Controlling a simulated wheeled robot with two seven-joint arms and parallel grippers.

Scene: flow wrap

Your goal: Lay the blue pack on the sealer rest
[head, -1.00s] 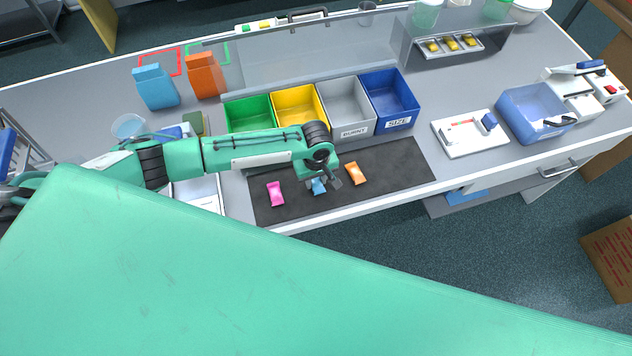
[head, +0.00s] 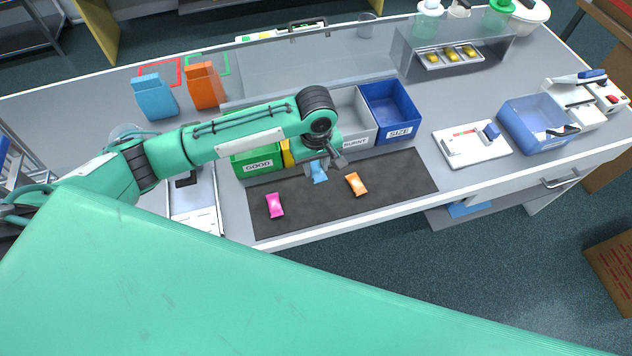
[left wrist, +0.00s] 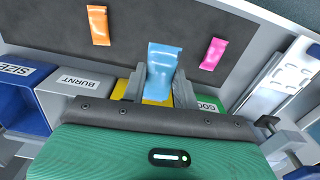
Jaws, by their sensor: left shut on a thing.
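The small blue pack (head: 319,171) is held between the fingers of my left gripper (head: 325,167), which is above the dark mat. In the left wrist view the blue pack (left wrist: 163,62) sticks out from between the two grey fingers of the left gripper (left wrist: 160,90). A white device that looks like the sealer (head: 573,97), with a raised arm and blue handle, stands at the far right of the bench, well away from the gripper. I cannot tell its rest apart clearly. My right gripper is not in view.
A pink pack (head: 275,205) and an orange pack (head: 356,184) lie on the dark mat (head: 410,182). Behind it stand green (head: 262,162), yellow, grey (head: 357,118) and blue (head: 391,108) bins. A white board (head: 470,150) and a translucent blue bin (head: 533,122) lie towards the sealer.

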